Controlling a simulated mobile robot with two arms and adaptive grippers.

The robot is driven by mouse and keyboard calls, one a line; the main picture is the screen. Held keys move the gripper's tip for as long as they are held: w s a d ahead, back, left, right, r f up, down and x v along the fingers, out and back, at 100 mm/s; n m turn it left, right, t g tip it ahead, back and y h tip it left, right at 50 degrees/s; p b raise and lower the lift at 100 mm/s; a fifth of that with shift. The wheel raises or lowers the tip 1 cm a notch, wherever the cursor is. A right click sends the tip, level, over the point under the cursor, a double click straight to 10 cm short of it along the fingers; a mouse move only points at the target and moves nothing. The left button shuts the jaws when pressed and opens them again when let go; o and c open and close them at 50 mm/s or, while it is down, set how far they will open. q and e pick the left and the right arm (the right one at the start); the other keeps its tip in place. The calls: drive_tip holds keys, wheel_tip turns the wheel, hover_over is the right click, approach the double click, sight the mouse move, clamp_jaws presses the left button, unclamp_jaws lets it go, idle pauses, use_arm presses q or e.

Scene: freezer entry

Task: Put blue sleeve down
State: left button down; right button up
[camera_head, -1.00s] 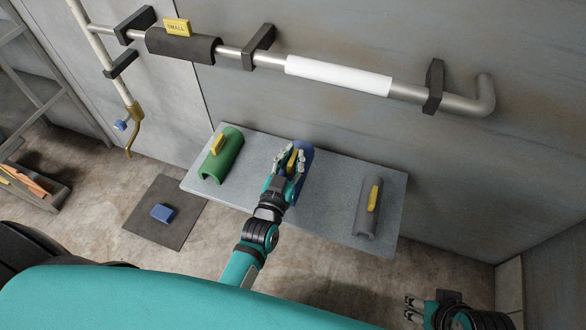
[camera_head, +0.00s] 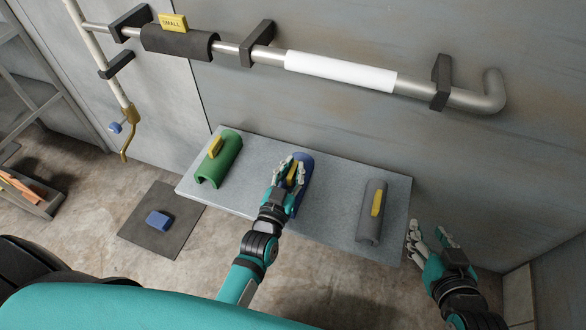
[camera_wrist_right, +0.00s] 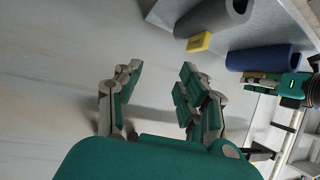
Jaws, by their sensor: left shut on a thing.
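The blue sleeve (camera_head: 303,171) is on the grey shelf (camera_head: 327,199), between a green sleeve and a grey sleeve. My left gripper (camera_head: 291,171) is shut on its yellow handle and covers much of it. The blue sleeve also shows in the right wrist view (camera_wrist_right: 262,58), apparently resting on the shelf, with my left gripper beside it. My right gripper (camera_head: 430,236) is open and empty, just off the shelf's right end. Its spread fingers also show in the right wrist view (camera_wrist_right: 155,95).
The green sleeve (camera_head: 222,160) and the grey sleeve (camera_head: 369,222) stand on the shelf. Above runs a pipe with a white section (camera_head: 340,71) and a dark sleeve (camera_head: 178,42) tagged SMALL. A dark mat (camera_head: 150,240) with a blue block (camera_head: 159,220) lies on the floor.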

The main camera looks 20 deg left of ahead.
use_arm(q)
drive_tip(key=shift+f, duration=0.15)
drive_tip(key=c, duration=1.3)
unclamp_jaws()
